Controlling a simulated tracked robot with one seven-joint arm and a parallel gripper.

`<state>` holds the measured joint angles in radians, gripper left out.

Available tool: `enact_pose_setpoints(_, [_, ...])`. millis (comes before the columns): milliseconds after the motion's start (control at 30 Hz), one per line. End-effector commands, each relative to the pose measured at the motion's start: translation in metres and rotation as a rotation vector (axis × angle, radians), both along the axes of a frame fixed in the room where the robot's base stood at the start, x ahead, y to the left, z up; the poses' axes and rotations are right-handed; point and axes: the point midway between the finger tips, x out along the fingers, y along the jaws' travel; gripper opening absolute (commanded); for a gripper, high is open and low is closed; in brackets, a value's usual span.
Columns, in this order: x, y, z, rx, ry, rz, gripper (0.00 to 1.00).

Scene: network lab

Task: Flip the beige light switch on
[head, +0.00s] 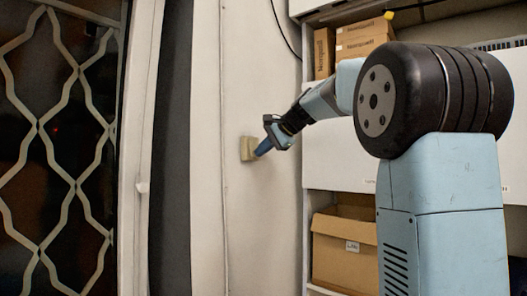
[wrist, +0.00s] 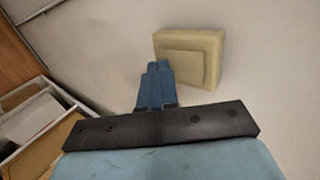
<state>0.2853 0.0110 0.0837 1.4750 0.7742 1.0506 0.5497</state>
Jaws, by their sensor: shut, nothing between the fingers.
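The beige light switch (head: 247,149) is mounted on the pale wall, left of the shelving in the head view. In the wrist view the switch (wrist: 205,55) is a square beige block with a raised rectangular rocker plate on its face. My gripper (head: 260,150) is at the switch, with its blue fingers pointing at it from the right. In the wrist view my gripper (wrist: 158,66) has its two fingers together, empty, with the tips beside the left edge of the switch's rocker. I cannot tell whether the tips touch the switch.
A shelving unit (head: 306,190) with cardboard boxes (head: 345,250) stands right of the switch. A door with a metal lattice (head: 60,150) is at the left. A dark cable (head: 283,32) hangs on the wall above. The wall around the switch is clear.

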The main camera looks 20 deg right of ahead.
Motion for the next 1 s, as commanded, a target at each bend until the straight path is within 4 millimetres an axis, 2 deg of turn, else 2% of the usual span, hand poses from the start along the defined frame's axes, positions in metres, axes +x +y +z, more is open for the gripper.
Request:
enact_pose_setpoints(100, [0.001,0.006,0.000,0.006,-0.008,0.009,0.00])
enact_pose_setpoints(367, [0.001,0.003,0.000,0.005,-0.007,0.004,0.00])
enact_pose_setpoints(1000, [0.001,0.005,0.016,0.005,-0.007,0.007,0.00])
